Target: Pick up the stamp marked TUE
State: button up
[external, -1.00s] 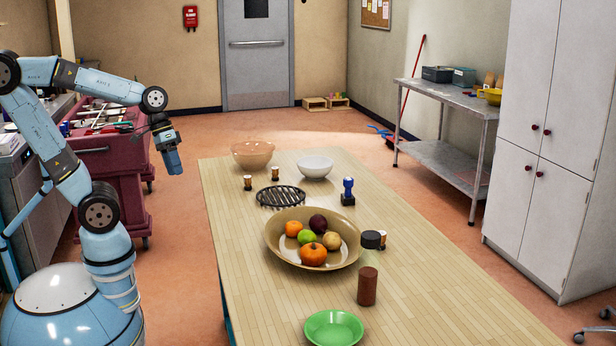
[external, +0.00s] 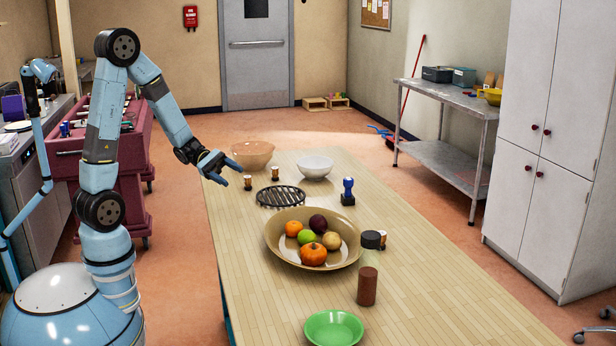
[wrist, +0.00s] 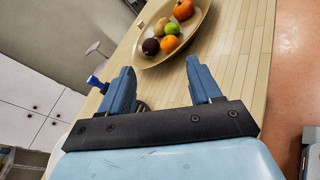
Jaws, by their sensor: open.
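A stamp with a blue handle and dark base (external: 348,192) stands upright on the table, right of the black trivet; its blue part also shows in the wrist view (wrist: 95,82). No TUE marking is readable on any. My gripper (external: 222,170) is open and empty above the table's left edge, close to the nearer small piece; its fingers (wrist: 160,66) spread apart in the wrist view.
The black trivet (external: 281,196) lies mid-table. A tan bowl (external: 252,155) and white bowl (external: 316,167) stand behind. The front left tabletop is clear.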

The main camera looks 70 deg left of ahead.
jog(key=w+a+f+n+t+y, duration=0.2)
jog(key=a+n+t, duration=0.1)
jog(key=a, duration=0.2)
jog(key=w+a+f+n+t+y, duration=0.1)
jog(key=w+a+f+n+t, duration=0.1)
jog(key=a+n, duration=0.2)
jog(key=n+t+y, duration=0.3)
jog(key=n+y, duration=0.4)
send_near(248, 183)
jog(key=w, duration=0.3)
jog(key=w+r, duration=0.1)
jog(key=shift+w+a+r, duration=0.1)
jog(key=shift+w+a, duration=0.15)
jog(key=shift+a, duration=0.05)
jog(key=shift+w+a+n, duration=0.1)
jog(key=shift+n, duration=0.2)
jog(key=shift+w+d, duration=0.2)
jog(key=shift+w, duration=1.6)
jog(key=shift+w+d, duration=0.25)
jog(key=shift+w, duration=1.6)
jog(key=shift+c, duration=0.2)
jog(key=c, duration=1)
